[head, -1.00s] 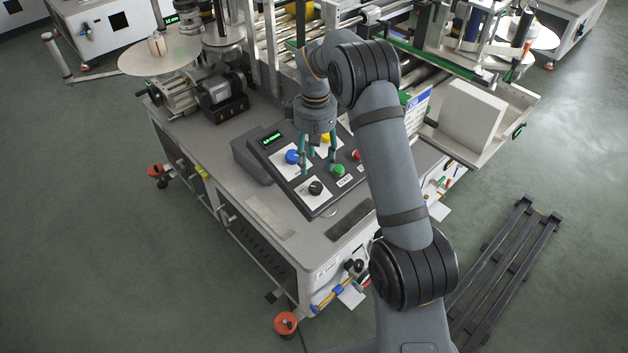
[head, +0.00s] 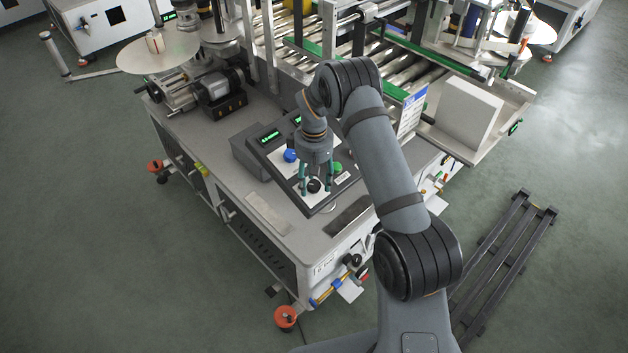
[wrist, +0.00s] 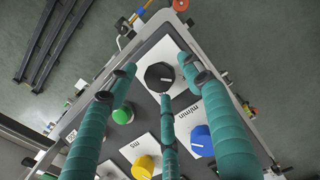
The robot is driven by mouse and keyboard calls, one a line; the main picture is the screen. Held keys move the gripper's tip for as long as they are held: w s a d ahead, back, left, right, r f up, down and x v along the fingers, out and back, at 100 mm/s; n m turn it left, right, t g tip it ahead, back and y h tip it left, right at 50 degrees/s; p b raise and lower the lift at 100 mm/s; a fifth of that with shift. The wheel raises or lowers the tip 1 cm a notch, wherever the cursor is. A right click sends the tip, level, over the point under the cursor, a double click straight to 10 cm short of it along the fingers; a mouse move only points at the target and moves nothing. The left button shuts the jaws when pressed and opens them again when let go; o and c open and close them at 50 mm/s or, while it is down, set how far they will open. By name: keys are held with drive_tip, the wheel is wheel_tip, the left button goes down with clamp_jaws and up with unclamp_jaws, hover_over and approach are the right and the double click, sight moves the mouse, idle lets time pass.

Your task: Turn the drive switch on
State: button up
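A black rotary knob (head: 314,186) with a white pointer line, on a white plate, sits at the near end of the sloped control panel (head: 325,205); I cannot read a drive label on it. It also shows in the wrist view (wrist: 159,77). My gripper (head: 316,188) points down over this knob, its teal fingers open and spread. In the wrist view the fingers (wrist: 160,88) reach toward the knob from several sides; I cannot tell whether any touches it. Nothing is held.
A blue knob (wrist: 200,141), a yellow knob (wrist: 146,166) and a green button (wrist: 123,114) sit close by on the panel. The conveyor rollers (head: 400,70) lie behind.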

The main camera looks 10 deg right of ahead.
drive_tip(key=shift+c, duration=1.2)
drive_tip(key=c, duration=0.7)
drive_tip(key=shift+c, duration=0.6)
